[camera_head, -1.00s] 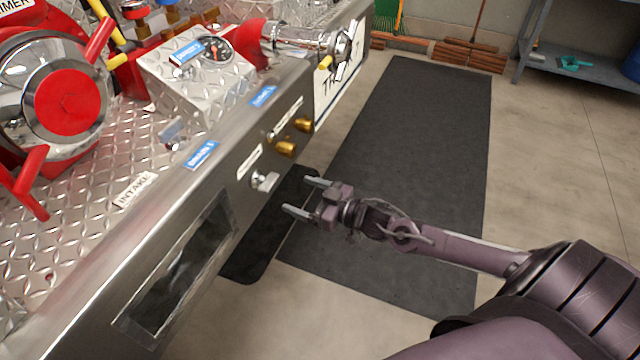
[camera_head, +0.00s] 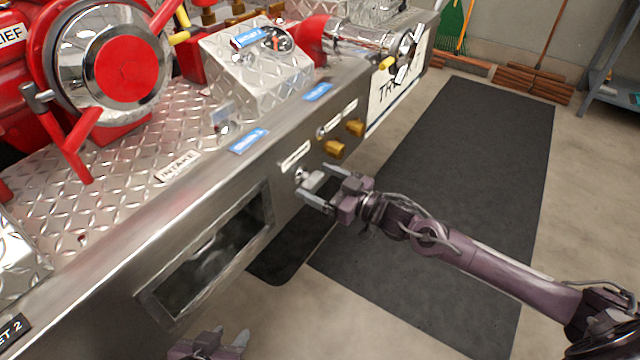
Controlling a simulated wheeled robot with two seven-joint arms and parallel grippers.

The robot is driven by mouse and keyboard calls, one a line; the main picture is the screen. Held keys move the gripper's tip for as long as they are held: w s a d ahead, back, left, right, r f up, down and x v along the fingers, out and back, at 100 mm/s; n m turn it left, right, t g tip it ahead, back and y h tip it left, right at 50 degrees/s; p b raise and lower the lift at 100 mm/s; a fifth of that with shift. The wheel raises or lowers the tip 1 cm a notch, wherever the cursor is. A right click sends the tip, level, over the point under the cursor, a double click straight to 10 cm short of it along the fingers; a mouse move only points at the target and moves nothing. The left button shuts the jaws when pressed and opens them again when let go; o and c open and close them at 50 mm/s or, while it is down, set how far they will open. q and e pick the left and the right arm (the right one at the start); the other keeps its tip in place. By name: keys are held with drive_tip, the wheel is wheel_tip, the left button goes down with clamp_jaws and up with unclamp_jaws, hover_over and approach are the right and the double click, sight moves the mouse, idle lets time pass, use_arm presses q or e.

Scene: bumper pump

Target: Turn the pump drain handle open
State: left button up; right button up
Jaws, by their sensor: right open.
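The pump drain handle, which I take to be the small silver handle (camera_head: 312,181), sits on the side face of the truck's metal panel, below a white label strip. It points outward from the panel. My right gripper (camera_head: 316,183) is open, with its two fingers on either side of the handle, close to the panel. I cannot tell whether the fingers touch it. My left gripper (camera_head: 229,336) is low at the bottom edge of the head view, away from the handle. It is partly cut off, and its finger gap is unclear.
Two brass knobs (camera_head: 345,139) stick out of the panel just beyond the handle. A recessed window (camera_head: 210,255) lies nearer on the same face. A red-capped intake (camera_head: 125,66) stands on the diamond plate. A dark floor mat (camera_head: 460,150) lies clear to the right.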

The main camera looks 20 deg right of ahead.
drive_tip(key=shift+w+a, duration=0.1)
drive_tip(key=c, duration=1)
